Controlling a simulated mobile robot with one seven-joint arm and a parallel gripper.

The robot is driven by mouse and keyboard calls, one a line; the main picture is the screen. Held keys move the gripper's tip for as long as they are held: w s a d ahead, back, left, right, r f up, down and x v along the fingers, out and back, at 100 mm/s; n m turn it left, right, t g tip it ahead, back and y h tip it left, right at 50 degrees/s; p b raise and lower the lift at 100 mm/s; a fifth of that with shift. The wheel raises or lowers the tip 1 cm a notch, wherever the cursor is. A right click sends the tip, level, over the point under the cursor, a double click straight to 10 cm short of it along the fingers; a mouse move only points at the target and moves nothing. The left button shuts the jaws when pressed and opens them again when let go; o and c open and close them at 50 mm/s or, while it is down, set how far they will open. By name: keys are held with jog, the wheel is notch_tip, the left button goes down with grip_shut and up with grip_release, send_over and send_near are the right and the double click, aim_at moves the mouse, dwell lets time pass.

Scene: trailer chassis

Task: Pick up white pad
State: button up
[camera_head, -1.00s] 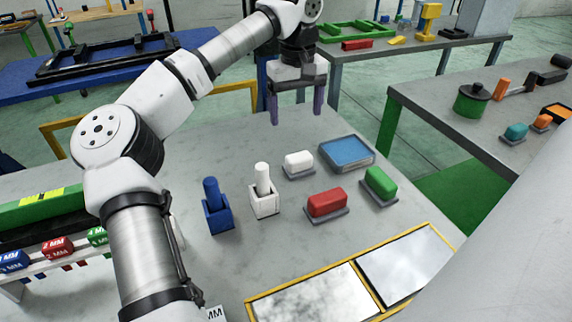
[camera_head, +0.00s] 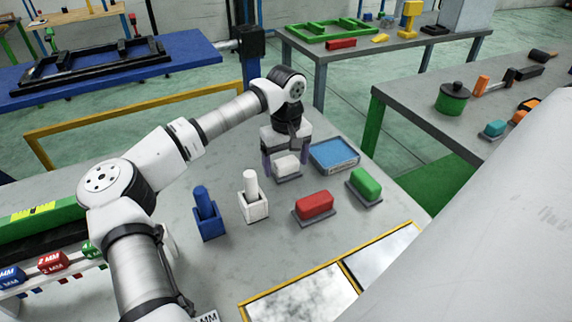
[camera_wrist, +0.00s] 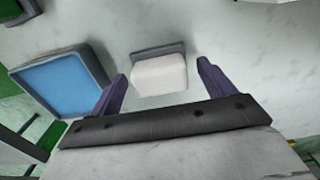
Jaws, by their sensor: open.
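The white pad (camera_head: 287,166) is a small rounded block on a grey base on the table, left of the blue tray. In the wrist view the white pad (camera_wrist: 159,74) shows between and just beyond my two purple fingertips. My gripper (camera_head: 284,172) is open and points down at the pad, with one finger on either side of it. In the wrist view my gripper (camera_wrist: 162,70) is empty, and the fingers look apart from the pad. Whether the fingertips reach down to the pad's height is hard to tell.
A blue tray (camera_head: 313,154) stands close to the right of the pad. A red pad (camera_head: 315,204) and a green pad (camera_head: 365,183) sit nearer the front. Blue (camera_head: 208,226) and white (camera_head: 253,207) holders with upright pieces stand to the left. A yellow-framed panel (camera_head: 243,307) lies in front.

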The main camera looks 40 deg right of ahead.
aim_at(286, 160)
jog(key=shift+f, duration=0.1)
jog(key=shift+c, duration=0.3)
jog(key=c, duration=1.1)
notch_tip(286, 160, up, 20)
jog(key=shift+r+b, duration=0.1)
jog(key=shift+b, duration=1.15)
jog(key=o, duration=0.5)
jog(key=c, duration=0.3)
